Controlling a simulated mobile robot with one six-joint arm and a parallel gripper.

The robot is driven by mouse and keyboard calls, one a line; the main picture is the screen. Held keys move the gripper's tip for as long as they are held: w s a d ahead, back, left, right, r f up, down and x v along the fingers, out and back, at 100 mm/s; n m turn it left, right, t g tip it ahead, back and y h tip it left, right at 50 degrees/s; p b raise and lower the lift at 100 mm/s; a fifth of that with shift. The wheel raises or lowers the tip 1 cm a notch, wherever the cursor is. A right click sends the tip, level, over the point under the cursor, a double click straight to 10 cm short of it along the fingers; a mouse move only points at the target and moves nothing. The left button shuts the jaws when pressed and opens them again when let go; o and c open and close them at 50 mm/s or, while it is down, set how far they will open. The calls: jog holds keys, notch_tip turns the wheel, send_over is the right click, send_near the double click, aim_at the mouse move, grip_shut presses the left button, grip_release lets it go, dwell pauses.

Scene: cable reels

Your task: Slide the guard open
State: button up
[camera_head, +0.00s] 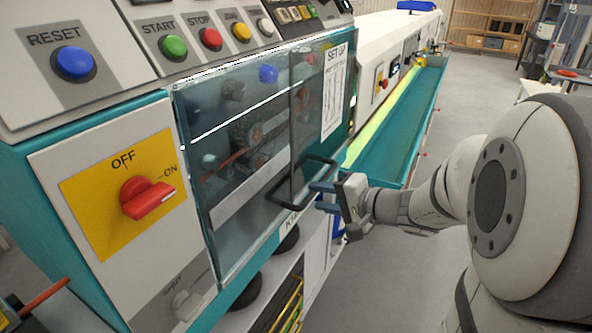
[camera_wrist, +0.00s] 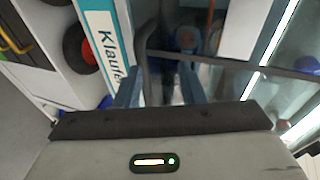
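The guard (camera_head: 235,190) is a clear, tinted panel on the front of the machine, covering several reels and parts behind it. A black bar handle (camera_head: 275,186) sticks out from its lower right part. My gripper (camera_head: 317,197) is at the handle from the right, its two blue-grey fingers apart. In the wrist view, the dark handle (camera_wrist: 146,55) shows between the fingertips of my gripper (camera_wrist: 160,85), nearer the left finger. A gap shows on the right side; contact cannot be told.
A red rotary switch (camera_head: 147,198) on a yellow plate sits left of the guard, pointing toward ON. Push buttons, including a blue RESET (camera_head: 74,63), line the panel above. A teal trough (camera_head: 400,130) runs behind my arm. Grey floor lies open at the right.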

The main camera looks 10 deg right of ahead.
jog(key=w+d+f+m+t+h+b, duration=0.1)
jog(key=w+d+f+m+t+b, duration=0.15)
jog(key=w+d, duration=0.2)
jog(key=shift+t+h, duration=0.3)
jog(key=shift+t, duration=0.05)
jog(key=x, duration=0.6)
jog(key=shift+w+a+f+p, duration=0.1)
jog(key=shift+w+f+p, duration=0.25)
jog(key=shift+f, duration=0.1)
grip_shut()
